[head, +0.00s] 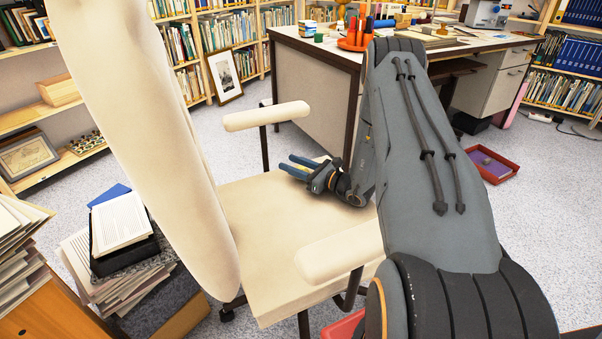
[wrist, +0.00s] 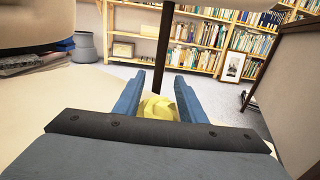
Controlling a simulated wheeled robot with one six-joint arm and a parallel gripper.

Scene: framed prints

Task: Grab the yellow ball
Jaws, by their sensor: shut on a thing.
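My gripper (head: 300,168) is low over the seat of a cream office chair (head: 262,252) in the head view. In the wrist view its two blue fingers (wrist: 160,98) are closed against the sides of the yellow ball (wrist: 158,108). The ball's lower part is hidden behind the gripper body. In the head view only a little yellow shows between the fingers. I cannot tell whether the ball still touches the seat.
The chair's backrest (head: 150,130) rises on the left, and its armrests (head: 266,116) flank the seat. A desk (head: 318,80) stands behind. Stacked papers (head: 120,262) are at the lower left. A red tray (head: 492,165) lies on the floor at right.

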